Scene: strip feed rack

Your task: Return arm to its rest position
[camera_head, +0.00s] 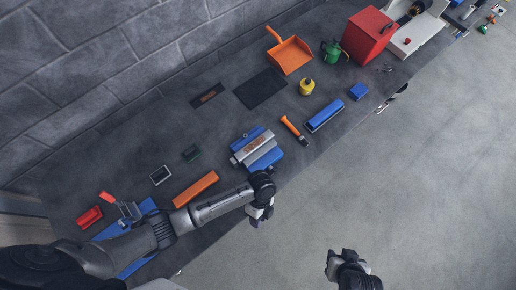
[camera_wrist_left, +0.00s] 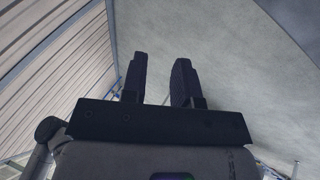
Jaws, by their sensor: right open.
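My left arm (camera_head: 205,208) reaches in from the left over the front of the workbench. Its gripper (camera_head: 257,221) hangs near the bench's front edge. The left wrist view shows this gripper's two dark fingers (camera_wrist_left: 161,62) apart with nothing between them. They point toward a plain grey surface. My right gripper (camera_head: 331,265) is at the bottom of the head view, over the grey floor and clear of the bench. It is open and appears empty.
The dark bench (camera_head: 225,125) runs diagonally along a block wall (camera_head: 110,60). A blue-and-grey block fixture (camera_head: 258,148), an orange bar (camera_head: 195,188), an orange-handled tool (camera_head: 294,129) and a blue bar (camera_head: 324,115) lie near the left arm. The floor (camera_head: 420,190) at right is clear.

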